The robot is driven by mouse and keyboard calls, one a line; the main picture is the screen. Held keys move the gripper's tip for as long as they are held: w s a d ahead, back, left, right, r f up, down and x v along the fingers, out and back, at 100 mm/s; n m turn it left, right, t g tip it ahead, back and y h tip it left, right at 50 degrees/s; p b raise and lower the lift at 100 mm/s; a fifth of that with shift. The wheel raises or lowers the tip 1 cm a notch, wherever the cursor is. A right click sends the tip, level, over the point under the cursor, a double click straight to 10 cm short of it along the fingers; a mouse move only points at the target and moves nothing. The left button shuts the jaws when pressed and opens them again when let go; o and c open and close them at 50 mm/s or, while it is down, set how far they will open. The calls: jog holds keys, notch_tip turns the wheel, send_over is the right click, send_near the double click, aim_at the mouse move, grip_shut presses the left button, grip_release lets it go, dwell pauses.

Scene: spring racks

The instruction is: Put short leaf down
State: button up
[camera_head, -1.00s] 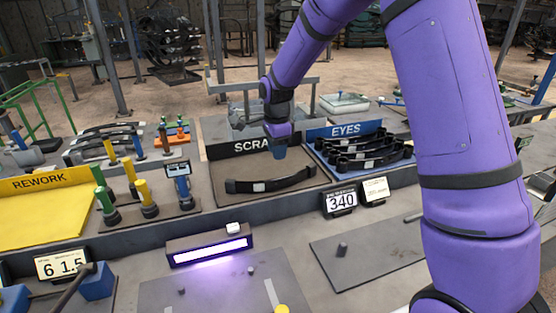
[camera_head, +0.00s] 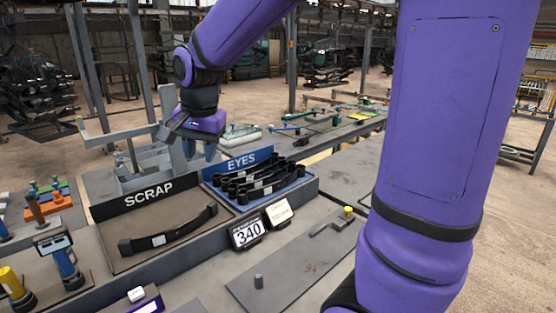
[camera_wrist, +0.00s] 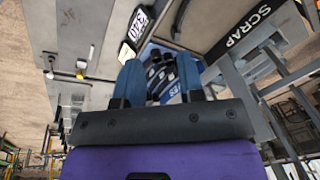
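A dark curved leaf (camera_head: 170,235) with a pale label lies in the SCRAP tray (camera_head: 125,222), and nothing grips it. Several dark leaves with rolled ends (camera_head: 262,181) lie in the blue EYES tray (camera_head: 309,182) to its right. My gripper (camera_head: 200,152) is raised behind the two trays, near the EYES sign, clear of the leaf. In the wrist view my gripper's two blue fingers (camera_wrist: 160,80) stand apart with nothing held between them. The EYES leaves (camera_wrist: 160,72) show beyond the gap.
The SCRAP sign (camera_head: 149,196) stands along the back of its tray. A 340 display (camera_head: 247,232) stands in front of the EYES tray. A grey plate with a small peg (camera_head: 258,281) lies at the front. A grey metal frame (camera_head: 150,160) stands behind the SCRAP tray.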

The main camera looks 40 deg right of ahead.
jog(key=s+d+r+n+t, duration=0.1)
jog(key=s+n, duration=0.4)
jog(key=s, duration=0.5)
jog(key=s+d+r+n+t, duration=0.1)
jog(key=s+d+r+n, duration=0.1)
jog(key=s, duration=0.9)
jog(key=r+n, duration=0.1)
jog(key=n, duration=0.1)
jog(key=shift+s+n+t, duration=0.2)
jog(key=shift+n+t, duration=0.2)
dwell(0.6)
